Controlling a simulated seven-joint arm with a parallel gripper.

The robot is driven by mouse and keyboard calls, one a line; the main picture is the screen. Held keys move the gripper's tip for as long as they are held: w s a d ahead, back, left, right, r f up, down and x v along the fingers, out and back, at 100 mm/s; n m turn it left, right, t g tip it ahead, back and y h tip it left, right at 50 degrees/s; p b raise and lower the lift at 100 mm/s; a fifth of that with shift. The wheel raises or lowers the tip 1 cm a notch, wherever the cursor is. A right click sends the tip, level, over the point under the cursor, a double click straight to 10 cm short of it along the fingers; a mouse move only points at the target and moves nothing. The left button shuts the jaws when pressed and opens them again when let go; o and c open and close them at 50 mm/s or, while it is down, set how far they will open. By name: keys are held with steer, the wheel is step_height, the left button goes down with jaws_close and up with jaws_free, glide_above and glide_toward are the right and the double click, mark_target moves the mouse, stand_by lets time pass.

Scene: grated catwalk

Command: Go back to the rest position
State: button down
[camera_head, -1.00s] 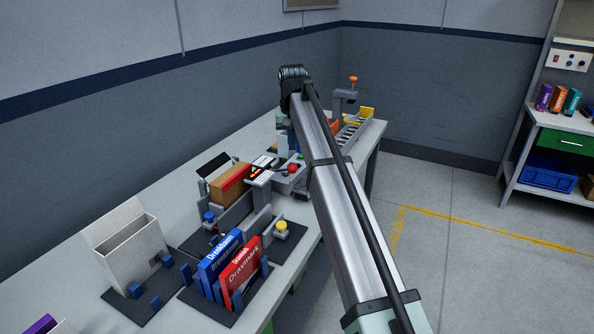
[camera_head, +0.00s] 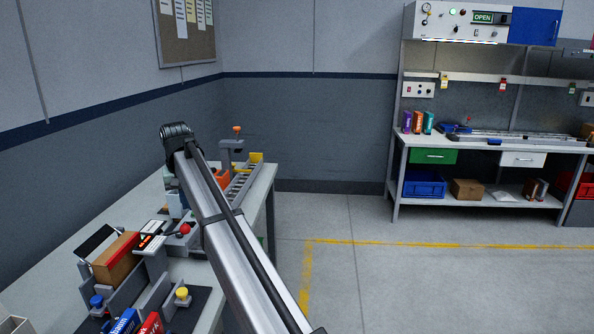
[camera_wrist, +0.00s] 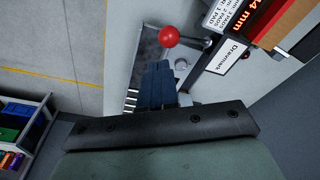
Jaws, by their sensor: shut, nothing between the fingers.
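My gripper (camera_wrist: 157,82) shows in the wrist view as two dark blue fingers pressed together, with nothing between them. It is near a lever with a red ball knob (camera_wrist: 168,36), which appears just beyond the fingertips; I cannot tell the gap. In the head view my arm reaches forward over the bench (camera_head: 262,190), and its end is hidden behind the arm links. The red knob (camera_head: 184,229) shows just left of the arm there.
A brown box (camera_head: 117,258), a yellow knob (camera_head: 182,293) and a blue knob (camera_head: 96,301) are on the bench left of my arm. A roller rack (camera_head: 242,180) stands at its far end. Open floor lies right, before a shelved workbench (camera_head: 480,150).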

steer(key=w+d+f+m, duration=0.1)
steer(key=d+f+m, duration=0.1)
steer(key=d+f, duration=2.3)
steer(key=s+d+f+m, duration=0.1)
steer(key=s+d+f, duration=0.2)
steer(key=d+f, duration=0.35)
steer(key=s+d+f+m+g, duration=0.1)
steer(key=s+d+f, duration=0.35)
steer(key=d, duration=0.35)
steer(key=s+d+f, duration=0.3)
steer(key=d+f, duration=0.3)
steer(key=d, duration=0.1)
steer(key=s+d+f+m, duration=0.2)
steer(key=s+d+f, duration=0.5)
steer(key=s+d, duration=0.35)
steer(key=s+f+g, duration=0.3)
steer(key=s+f, duration=0.7)
steer(key=s, duration=0.4)
steer(key=s+f+g, duration=0.4)
steer(key=s+f, duration=0.5)
steer(key=s, duration=0.6)
steer(key=shift+s+a+f+h, duration=0.15)
steer(key=shift+s+f+h, duration=0.15)
steer(key=shift+f+h, duration=0.1)
steer(key=shift+r, duration=0.1)
